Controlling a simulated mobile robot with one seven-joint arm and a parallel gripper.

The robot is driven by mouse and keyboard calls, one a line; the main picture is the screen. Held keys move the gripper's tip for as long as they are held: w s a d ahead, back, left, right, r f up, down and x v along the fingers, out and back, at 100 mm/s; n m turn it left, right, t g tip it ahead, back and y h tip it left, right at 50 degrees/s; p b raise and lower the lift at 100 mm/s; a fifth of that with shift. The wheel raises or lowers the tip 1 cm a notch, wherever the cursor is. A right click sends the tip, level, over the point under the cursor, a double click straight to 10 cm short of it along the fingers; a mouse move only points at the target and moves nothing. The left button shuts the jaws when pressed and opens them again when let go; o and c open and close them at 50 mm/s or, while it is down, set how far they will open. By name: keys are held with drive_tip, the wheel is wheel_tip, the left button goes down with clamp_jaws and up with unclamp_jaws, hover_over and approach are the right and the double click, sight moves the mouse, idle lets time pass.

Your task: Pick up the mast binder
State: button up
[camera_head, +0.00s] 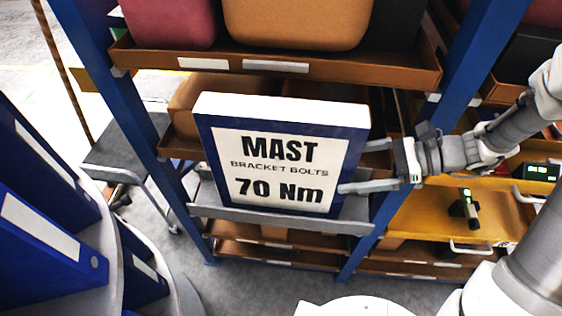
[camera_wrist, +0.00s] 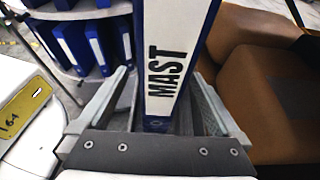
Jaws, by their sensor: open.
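The mast binder (camera_head: 282,165) is blue with a white label reading "MAST BRACKET BOLTS 70 Nm". It stands upright, slightly tilted in the picture, on a grey shelf (camera_head: 270,216) of the blue rack. My gripper (camera_head: 356,167) reaches in from the right at the binder's right edge, with one finger above the other in the picture. In the wrist view the binder's spine (camera_wrist: 168,55), marked "MAST", stands between the two open fingers of my gripper (camera_wrist: 162,78). Gaps show beside the spine, so the fingers do not appear closed on it.
More blue binders (camera_head: 45,225) stand on a round stand at left.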

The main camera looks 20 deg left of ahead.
sight(319, 173)
drive_tip(key=shift+f+p+x, duration=0.2)
drive_tip(key=shift+p+x, duration=0.1)
drive_tip(key=shift+x, duration=1.45)
drive_tip(key=shift+f+p+x, duration=0.15)
drive_tip(key=shift+p+x, duration=0.15)
drive_tip(key=shift+x, duration=1.5)
drive_tip(key=shift+w+d, duration=0.1)
drive_tip(key=shift+w, duration=0.15)
drive_tip(key=shift+c, duration=0.2)
drive_tip(key=shift+r, duration=0.1)
clamp_jaws()
